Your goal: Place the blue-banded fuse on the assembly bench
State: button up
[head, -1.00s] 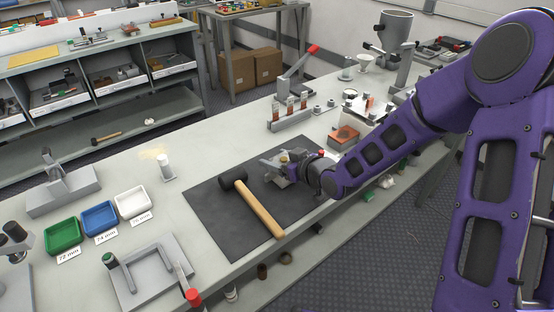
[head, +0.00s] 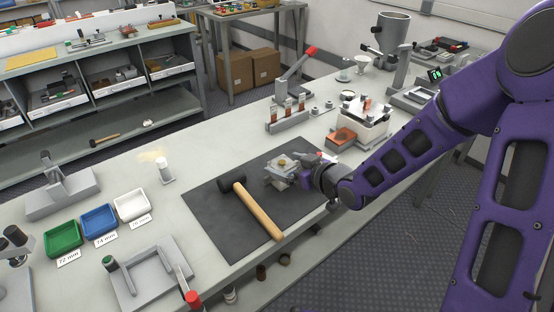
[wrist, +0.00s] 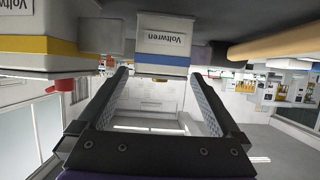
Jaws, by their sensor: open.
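The blue-banded fuse (wrist: 163,45) is a pale block with a blue band, a "Voltwren" label and a brass-coloured end. It appears upside down in the wrist view, at the open end of my jaws. In the head view a small grey-white block with a brass-coloured top (head: 284,161), apparently this fuse, is on or just above the black mat (head: 223,245) on the assembly bench (head: 130,165). My gripper (head: 301,174) is open, low over the mat, immediately right of it. The fuse's base and its contact with the mat are not clear.
A mallet (head: 258,212) lies on the mat left of my gripper. A yellow-banded unit (wrist: 40,45) fills the wrist view's upper left. Green (head: 63,236), blue (head: 99,220) and white (head: 132,208) trays stand at the left. A lever tool (head: 291,95) stands behind the mat.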

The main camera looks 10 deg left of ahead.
jog(key=p+v, duration=0.1)
jog(key=v, duration=0.6)
jog(key=shift+d, duration=0.1)
